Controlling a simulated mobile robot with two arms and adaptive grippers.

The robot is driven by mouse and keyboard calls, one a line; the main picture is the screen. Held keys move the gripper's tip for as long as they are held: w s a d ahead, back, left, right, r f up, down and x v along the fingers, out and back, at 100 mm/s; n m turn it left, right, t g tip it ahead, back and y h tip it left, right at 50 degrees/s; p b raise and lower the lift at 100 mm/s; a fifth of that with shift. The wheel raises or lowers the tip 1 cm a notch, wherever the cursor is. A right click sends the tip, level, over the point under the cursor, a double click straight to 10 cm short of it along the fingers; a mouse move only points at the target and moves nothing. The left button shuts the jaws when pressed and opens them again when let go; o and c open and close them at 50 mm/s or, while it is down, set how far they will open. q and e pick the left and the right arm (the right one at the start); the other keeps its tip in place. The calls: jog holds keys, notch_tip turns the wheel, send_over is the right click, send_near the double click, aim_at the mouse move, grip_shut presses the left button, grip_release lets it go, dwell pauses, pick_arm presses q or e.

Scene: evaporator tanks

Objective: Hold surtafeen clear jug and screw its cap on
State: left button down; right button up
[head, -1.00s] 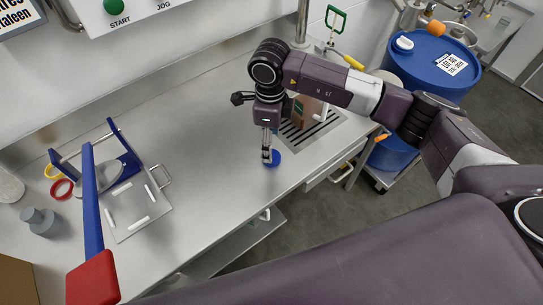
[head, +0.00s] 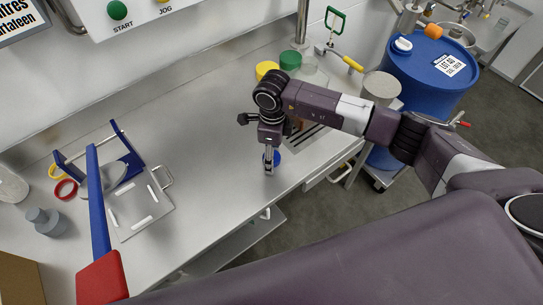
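A small blue round cap (head: 276,158) is on the steel counter near its front edge, partly hidden by my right gripper. My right gripper (head: 269,170) points down directly in front of the cap. Its fingers look close together and are seen nearly edge-on, so I cannot tell whether they grip anything. At the back of the counter, behind my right arm, stand a yellow-topped container (head: 266,70), a green-topped container (head: 290,60) and a pale clear vessel (head: 313,74). I cannot tell whether one of these is the surtafeen jug. My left gripper is not in view.
A blue frame (head: 128,150) with a long blue bar and red end (head: 102,280) stands at the left, beside a steel plate (head: 140,207). Red (head: 66,189) and yellow rings lie nearby. A blue drum (head: 432,68) stands right of the counter. The counter's middle is clear.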

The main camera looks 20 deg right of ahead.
jog(key=c, duration=0.9)
jog(key=shift+o, duration=0.2)
jog(key=shift+r, duration=0.1)
